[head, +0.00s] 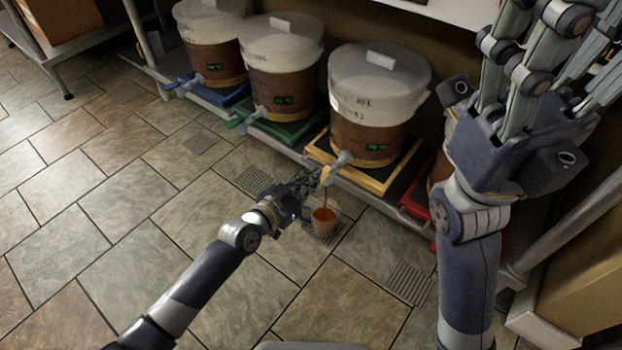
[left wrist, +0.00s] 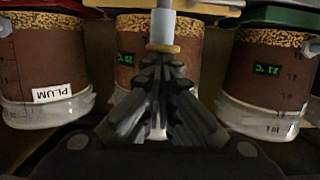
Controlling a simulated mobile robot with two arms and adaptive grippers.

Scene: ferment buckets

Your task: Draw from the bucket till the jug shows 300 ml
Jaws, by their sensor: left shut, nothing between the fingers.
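The bucket (head: 372,130) on the yellow-edged stand has a pale tap (head: 343,159) with a yellow lever (head: 328,175). A thin brown stream falls from the tap into the small orange-brown jug (head: 323,222) on the floor. The jug's marks and level are too small to read. My left gripper (head: 314,182) is shut and empty, right beside the lever. In the left wrist view its closed fingers (left wrist: 162,75) point at the tap (left wrist: 162,28); whether they touch it I cannot tell. My right gripper (head: 545,60) is raised at upper right, its fingertips cut off by the frame.
Two similar buckets stand to the left, on a green stand (head: 262,126) and a blue stand (head: 205,92). A red stand (head: 416,205) is partly behind my right arm. A left wrist view bucket carries a PLUM label (left wrist: 52,93). The tiled floor (head: 110,210) is open at left.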

